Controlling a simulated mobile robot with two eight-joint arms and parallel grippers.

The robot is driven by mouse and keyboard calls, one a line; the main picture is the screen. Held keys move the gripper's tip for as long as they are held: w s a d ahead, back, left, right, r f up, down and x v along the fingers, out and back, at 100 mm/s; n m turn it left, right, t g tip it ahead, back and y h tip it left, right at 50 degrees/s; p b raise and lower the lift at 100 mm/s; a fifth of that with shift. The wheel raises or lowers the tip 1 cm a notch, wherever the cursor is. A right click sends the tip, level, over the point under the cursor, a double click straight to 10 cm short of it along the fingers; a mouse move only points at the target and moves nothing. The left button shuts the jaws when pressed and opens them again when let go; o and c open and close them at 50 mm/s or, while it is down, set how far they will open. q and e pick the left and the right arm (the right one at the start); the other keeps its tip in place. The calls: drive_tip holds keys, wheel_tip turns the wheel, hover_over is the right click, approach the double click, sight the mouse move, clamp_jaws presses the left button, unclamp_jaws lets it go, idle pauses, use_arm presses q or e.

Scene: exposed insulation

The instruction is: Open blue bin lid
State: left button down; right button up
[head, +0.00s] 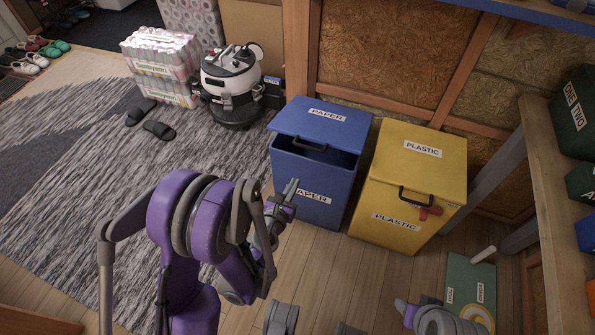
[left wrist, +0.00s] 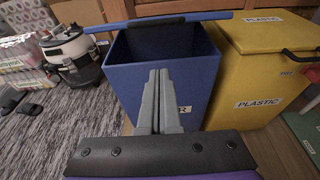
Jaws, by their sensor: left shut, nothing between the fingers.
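The blue paper bin (head: 312,185) stands on the wood floor against the wall. Its blue lid (head: 345,127) is partly raised at the front, leaving a dark gap above the bin's front wall. The lid has a dark handle (head: 309,146) at its front edge. In the left wrist view the lid's edge (left wrist: 215,16) is seen nearly edge-on above the open bin (left wrist: 120,75). My left gripper (head: 292,187) is shut and empty, in front of the bin and below the lid's edge. Its closed fingers also show in the left wrist view (left wrist: 159,75).
A yellow plastic bin (head: 395,180) with a closed lid stands close to the right of the blue bin. A black and white vacuum (head: 232,85) and wrapped rolls (head: 160,62) stand to the left. A wooden shelf (head: 550,180) is at the right.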

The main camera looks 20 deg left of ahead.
use_arm(q)
drive_tip(key=w+r, duration=0.1)
drive_tip(key=w, duration=0.9)
drive_tip(key=shift+w+d+r, duration=0.15)
drive_tip(key=shift+w+r, duration=0.05)
drive_tip(key=shift+w, duration=0.1)
use_arm(e)
drive_tip(key=shift+r, duration=0.3)
use_arm(q)
drive_tip(key=shift+r, duration=0.1)
